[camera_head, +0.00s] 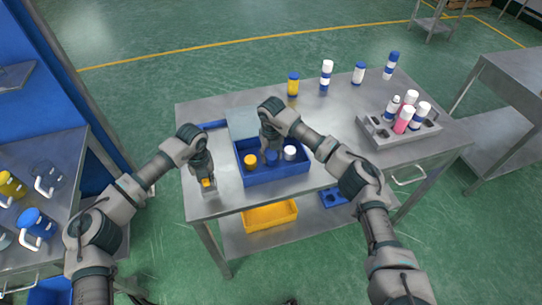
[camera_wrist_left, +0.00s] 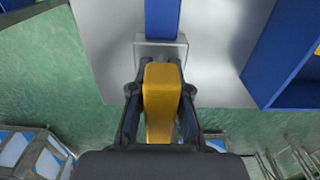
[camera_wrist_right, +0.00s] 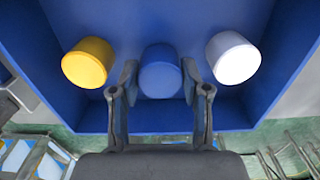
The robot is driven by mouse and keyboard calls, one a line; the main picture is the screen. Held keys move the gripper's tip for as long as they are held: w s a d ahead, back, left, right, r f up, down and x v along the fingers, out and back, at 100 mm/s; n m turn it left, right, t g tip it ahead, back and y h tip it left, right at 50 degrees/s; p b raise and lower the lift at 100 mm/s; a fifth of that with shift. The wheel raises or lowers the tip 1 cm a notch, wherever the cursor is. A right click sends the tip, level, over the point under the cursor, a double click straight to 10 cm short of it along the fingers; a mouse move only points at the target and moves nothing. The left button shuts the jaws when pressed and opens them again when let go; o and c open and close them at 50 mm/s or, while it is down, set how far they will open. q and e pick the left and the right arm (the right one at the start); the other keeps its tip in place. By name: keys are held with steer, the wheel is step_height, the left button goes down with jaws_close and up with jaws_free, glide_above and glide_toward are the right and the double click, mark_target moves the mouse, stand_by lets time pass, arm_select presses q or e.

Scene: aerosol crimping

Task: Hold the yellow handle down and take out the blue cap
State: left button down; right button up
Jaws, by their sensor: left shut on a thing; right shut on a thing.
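The yellow handle (camera_wrist_left: 162,95) is between the fingers of my left gripper (camera_wrist_left: 160,90), which is shut on it; in the head view the handle (camera_head: 207,183) shows just below that gripper. The handle joins a grey base with a blue upright behind it. The blue cap (camera_wrist_right: 159,72) stands in the blue bin (camera_wrist_right: 110,112), between a yellow cap (camera_wrist_right: 88,62) and a white cap (camera_wrist_right: 233,58). My right gripper (camera_wrist_right: 158,85) is shut on the blue cap, with one finger on each side. In the head view the blue cap (camera_head: 271,156) is partly hidden under that gripper.
Several bottles stand at the table's back, among them a yellow one (camera_head: 293,84). A grey rack (camera_head: 390,139) with several bottles is at the right. A yellow bin (camera_head: 270,216) sits on the lower shelf. A side table at the left holds jugs (camera_head: 38,222).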

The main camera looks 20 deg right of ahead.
mark_target(272, 155)
steer(key=shift+r, duration=4.15)
arm_select(q)
steer(key=c, duration=1.1)
jaws_free()
steer(key=shift+o, duration=0.2)
step_height(272, 155, up, 12)
steer(key=shift+w+d, duration=0.1)
steer(key=shift+f, duration=0.1)
arm_select(e)
steer(key=shift+f, duration=0.1)
